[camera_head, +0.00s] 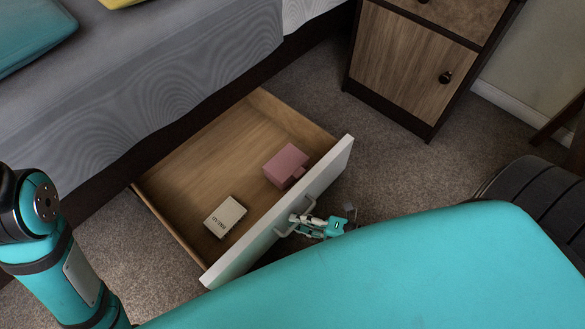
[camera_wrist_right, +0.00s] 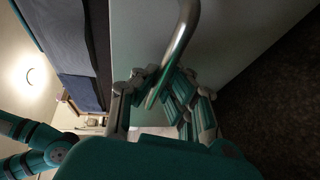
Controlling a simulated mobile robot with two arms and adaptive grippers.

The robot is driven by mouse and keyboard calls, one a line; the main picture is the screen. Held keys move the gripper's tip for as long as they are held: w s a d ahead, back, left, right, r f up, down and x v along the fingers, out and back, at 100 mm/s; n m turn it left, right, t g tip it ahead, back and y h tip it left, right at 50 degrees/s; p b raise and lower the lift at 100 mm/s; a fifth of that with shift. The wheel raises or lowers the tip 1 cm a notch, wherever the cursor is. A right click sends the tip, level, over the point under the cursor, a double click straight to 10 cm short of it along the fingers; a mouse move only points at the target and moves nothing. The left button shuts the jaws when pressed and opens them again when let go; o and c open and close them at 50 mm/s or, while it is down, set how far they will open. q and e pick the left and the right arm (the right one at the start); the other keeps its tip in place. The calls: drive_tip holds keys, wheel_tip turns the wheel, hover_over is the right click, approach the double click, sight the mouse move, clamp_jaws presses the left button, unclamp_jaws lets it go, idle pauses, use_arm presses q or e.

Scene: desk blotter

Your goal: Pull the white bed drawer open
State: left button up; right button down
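The white bed drawer (camera_head: 251,247) is pulled well out from under the bed, and its wooden inside shows. Its metal handle (camera_head: 283,232) sits on the outer side of the white front; the handle also shows large in the right wrist view (camera_wrist_right: 184,30). My right gripper (camera_head: 297,222) is at the handle. In the wrist view its two fingers (camera_wrist_right: 158,82) lie on either side of the bar and look closed on it. My left arm shows at the left edge of the head view, but its gripper is not visible.
Inside the drawer lie a pink box (camera_head: 284,167) and a small white box (camera_head: 225,216). A wooden nightstand (camera_head: 408,62) stands to the right of the bed (camera_head: 150,75). Carpet (camera_head: 385,170) is clear between drawer and nightstand. A dark round object (camera_head: 535,195) is at right.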

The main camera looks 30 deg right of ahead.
drive_tip(key=shift+s+d+r, duration=0.1)
drive_tip(key=shift+r, duration=0.05)
drive_tip(key=c, duration=1.4)
unclamp_jaws()
drive_tip(key=shift+s, duration=0.1)
drive_tip(key=v, duration=1.2)
